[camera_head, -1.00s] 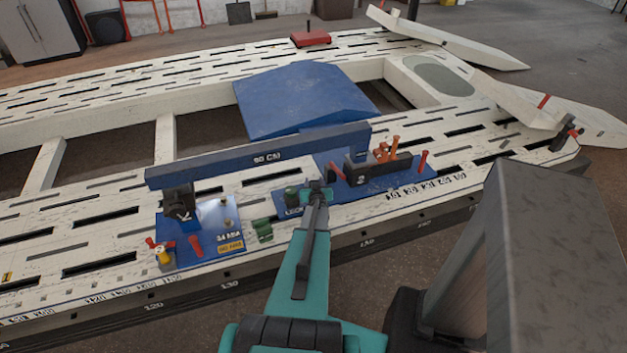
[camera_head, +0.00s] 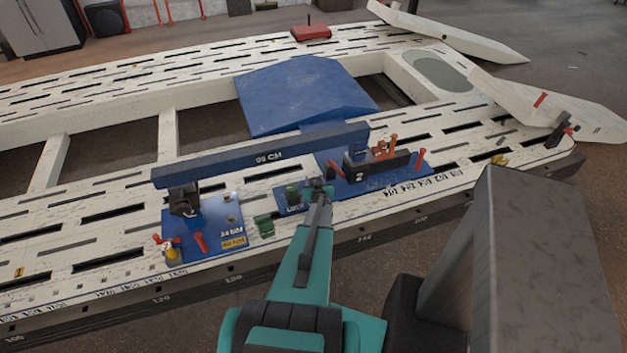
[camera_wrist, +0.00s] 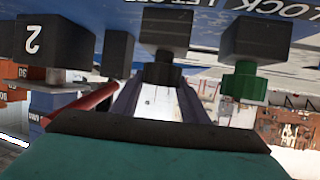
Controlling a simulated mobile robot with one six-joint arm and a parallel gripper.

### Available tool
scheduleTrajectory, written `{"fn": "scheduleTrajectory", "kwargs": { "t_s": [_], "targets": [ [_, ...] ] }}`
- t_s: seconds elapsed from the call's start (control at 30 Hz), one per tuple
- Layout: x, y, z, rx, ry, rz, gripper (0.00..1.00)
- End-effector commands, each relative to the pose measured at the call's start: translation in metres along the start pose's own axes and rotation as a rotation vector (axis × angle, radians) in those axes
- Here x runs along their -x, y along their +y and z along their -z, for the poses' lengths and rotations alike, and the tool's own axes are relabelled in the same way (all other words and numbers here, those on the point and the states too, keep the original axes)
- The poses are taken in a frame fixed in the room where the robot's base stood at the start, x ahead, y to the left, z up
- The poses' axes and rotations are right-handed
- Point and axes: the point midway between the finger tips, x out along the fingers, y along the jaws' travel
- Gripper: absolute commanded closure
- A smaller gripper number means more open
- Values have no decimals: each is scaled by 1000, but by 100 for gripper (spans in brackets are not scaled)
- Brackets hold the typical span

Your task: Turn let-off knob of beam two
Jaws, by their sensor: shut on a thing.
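My gripper (camera_head: 318,186) is at the blue plate beside the block marked 2 (camera_head: 372,168). In the wrist view its two fingers (camera_wrist: 160,90) are shut on a dark let-off knob (camera_wrist: 162,72), which hangs from a black block under lettering reading "LOCK" and "LET OFF". The picture there is upside down. A green knob (camera_wrist: 244,82) stands beside it, on the lock side, and also shows in the head view (camera_head: 292,192), just left of my gripper. My gripper mostly hides the dark knob in the head view.
A blue beam marked in CM (camera_head: 262,157) spans above the bench (camera_head: 60,250), close behind my gripper. A blue plate (camera_head: 225,222) with red levers lies left. A red lever (camera_wrist: 95,103) passes close to my gripper. Slotted bench surface is partly clear at right.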

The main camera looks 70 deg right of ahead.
Motion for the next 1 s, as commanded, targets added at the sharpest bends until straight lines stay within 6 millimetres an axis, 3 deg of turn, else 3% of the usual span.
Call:
{"fn": "scheduleTrajectory", "kwargs": {
  "t_s": [0.03,1.0],
  "targets": [
    [1,8,-2,-3,-10,-10,82],
    [2,7,-5,25,-12,65,82]
  ]
}}
